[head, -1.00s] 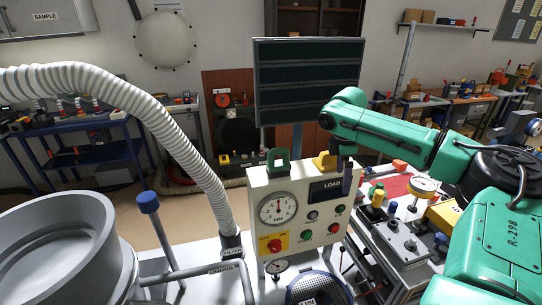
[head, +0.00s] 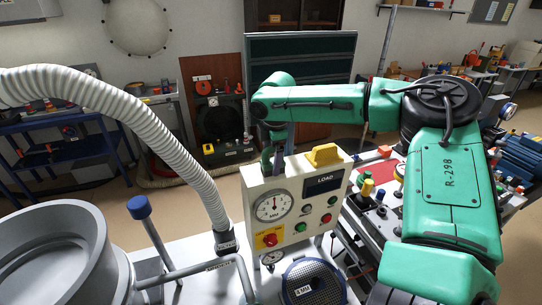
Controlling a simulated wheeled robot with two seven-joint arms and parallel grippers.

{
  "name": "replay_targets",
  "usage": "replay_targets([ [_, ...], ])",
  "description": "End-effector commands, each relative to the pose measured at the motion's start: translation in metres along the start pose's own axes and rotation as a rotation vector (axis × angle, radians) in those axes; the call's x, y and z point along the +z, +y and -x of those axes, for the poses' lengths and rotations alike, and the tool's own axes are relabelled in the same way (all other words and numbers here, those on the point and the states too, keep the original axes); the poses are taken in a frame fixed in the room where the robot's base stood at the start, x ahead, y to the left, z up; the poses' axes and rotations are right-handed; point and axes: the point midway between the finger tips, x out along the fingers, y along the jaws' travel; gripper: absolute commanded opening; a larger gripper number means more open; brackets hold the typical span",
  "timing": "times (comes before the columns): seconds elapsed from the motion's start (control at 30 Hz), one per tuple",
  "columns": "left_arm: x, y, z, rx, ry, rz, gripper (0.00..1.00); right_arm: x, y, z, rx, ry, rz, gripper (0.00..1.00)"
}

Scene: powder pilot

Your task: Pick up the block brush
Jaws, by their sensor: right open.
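Two small pieces stand on top of the cream control box (head: 252,190): a green piece (head: 266,160) at the left and a yellow block-shaped piece (head: 323,154) at the right. I cannot tell for certain from their looks which is the block brush. My right gripper (head: 273,156) points down at the left end of the box top, at the green piece, and partly hides it. It is open. I cannot tell whether its fingers touch the green piece. The yellow piece is uncovered. My left gripper is not in view.
A ribbed white hose (head: 150,125) rises left of the box, beside a blue-capped post (head: 140,207) and a large grey vessel (head: 50,250). A round mesh sieve (head: 313,284) lies in front. A bench with knobs (head: 385,222) stands at the right.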

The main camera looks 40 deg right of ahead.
Motion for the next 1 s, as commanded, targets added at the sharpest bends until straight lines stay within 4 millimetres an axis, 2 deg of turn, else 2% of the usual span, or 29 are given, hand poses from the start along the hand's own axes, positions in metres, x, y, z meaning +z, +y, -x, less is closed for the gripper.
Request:
replay_targets([
  [0.1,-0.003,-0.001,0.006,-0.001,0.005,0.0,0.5,0.0,0.001,-0.011,0.001,-0.001,0.0,0.91],
  [0.27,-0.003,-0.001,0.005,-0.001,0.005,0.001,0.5,0.0,0.001,-0.013,0.002,0.0,-0.001,0.91],
  [0.3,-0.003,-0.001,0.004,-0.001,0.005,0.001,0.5,0.0,0.001,-0.013,0.002,0.0,-0.001,0.84],
  [0.37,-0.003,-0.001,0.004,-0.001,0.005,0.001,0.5,0.0,0.001,-0.013,0.002,0.0,-0.001,0.61],
  [0.5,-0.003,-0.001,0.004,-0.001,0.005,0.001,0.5,0.0,0.001,-0.013,0.002,0.0,-0.001,0.07],
  [0.53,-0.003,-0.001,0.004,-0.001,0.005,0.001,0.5,0.0,0.001,-0.013,0.002,0.0,-0.001,0.0],
  [0.8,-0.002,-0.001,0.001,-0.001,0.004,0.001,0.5,0.0,0.002,-0.008,0.004,-0.001,-0.001,0.0],
  [0.87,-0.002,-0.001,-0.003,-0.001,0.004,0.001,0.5,0.0,0.004,-0.001,0.006,-0.001,-0.001,0.0],
  [1.0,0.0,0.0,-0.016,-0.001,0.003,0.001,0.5,0.0,0.011,0.033,0.009,-0.001,-0.001,0.0],
])
